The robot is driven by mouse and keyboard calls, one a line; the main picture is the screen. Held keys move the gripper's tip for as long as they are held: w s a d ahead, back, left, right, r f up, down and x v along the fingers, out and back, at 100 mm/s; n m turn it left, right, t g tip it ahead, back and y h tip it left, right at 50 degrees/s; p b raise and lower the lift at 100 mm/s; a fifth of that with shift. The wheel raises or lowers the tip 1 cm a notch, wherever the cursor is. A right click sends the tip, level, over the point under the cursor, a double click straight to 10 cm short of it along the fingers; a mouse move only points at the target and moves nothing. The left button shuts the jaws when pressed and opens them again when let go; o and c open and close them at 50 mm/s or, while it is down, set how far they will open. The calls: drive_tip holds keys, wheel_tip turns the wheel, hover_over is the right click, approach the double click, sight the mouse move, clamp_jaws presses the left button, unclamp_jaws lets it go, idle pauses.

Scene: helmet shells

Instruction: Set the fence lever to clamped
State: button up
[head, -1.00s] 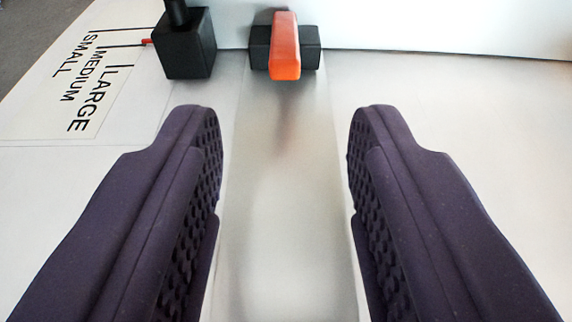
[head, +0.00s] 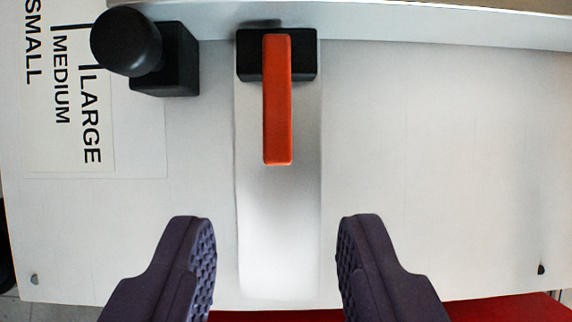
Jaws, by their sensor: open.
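The fence lever (head: 277,120) is an orange-red bar on a black block (head: 248,64) at the upper middle of the head view. It points down the picture, in line with a grey metal strip (head: 278,230). My gripper (head: 272,220) is open and empty, with its two dark ribbed fingers on either side of the strip. The fingertips are below the lever's free end in the picture and apart from it. Nothing hides the lever.
A black block with a round knob (head: 127,42) stands to the left of the lever, beside a label sheet (head: 62,95) reading SMALL, MEDIUM, LARGE. A metal fence (head: 420,27) runs along the top. The white board is clear to the right. Something red (head: 500,309) shows below its edge.

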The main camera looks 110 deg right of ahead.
sight(278, 157)
drive_tip(key=b+x, duration=0.4)
drive_tip(key=x, duration=0.2)
drive_tip(key=shift+f, duration=0.25)
drive_tip(key=shift+w+a+f+b, duration=0.2)
drive_tip(key=shift+f+b, duration=0.1)
drive_tip(key=shift+f, duration=0.25)
